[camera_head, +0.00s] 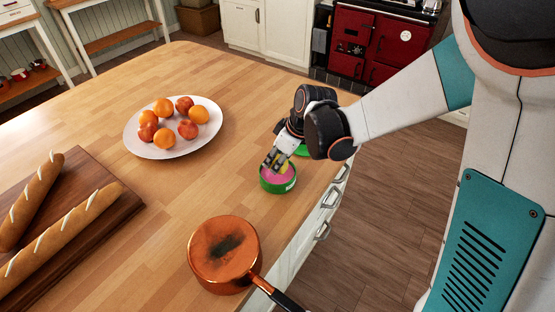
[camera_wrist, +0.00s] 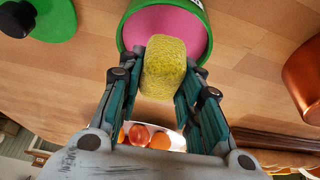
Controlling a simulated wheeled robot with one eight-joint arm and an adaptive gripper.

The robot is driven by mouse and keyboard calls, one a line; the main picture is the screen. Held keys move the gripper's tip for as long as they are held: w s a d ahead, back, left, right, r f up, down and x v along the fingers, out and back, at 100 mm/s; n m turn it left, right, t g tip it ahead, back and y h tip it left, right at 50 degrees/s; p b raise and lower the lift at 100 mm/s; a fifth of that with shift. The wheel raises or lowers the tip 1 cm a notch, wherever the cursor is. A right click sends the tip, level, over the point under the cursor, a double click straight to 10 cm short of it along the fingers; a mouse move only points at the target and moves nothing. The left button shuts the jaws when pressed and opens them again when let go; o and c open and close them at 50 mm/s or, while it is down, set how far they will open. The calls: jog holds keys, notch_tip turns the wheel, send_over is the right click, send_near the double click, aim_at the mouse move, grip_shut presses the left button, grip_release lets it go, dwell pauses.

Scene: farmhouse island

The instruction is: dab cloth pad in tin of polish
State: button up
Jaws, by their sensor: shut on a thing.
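A green open tin of polish (camera_head: 277,183) with pink contents stands on the wooden island near its right edge. It also shows at the top of the wrist view (camera_wrist: 205,15). My gripper (camera_head: 275,160) is shut on a yellow cloth pad (camera_wrist: 164,66). The pad also shows as a small yellow patch in the head view (camera_head: 284,167), at the tin's opening. In the wrist view the pad overlaps the pink polish. I cannot tell whether it touches the polish.
A green lid (camera_wrist: 50,20) with a dark knob lies beside the tin, partly behind my gripper in the head view. A copper pan (camera_head: 222,250) stands nearer, its handle over the edge. A white plate (camera_head: 138,141) of fruit and a board (camera_head: 118,205) with baguettes are left.

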aim_at(277, 157)
jog(key=shift+r+p, duration=1.6)
jog(key=shift+r, duration=1.05)
jog(key=shift+f, duration=0.1)
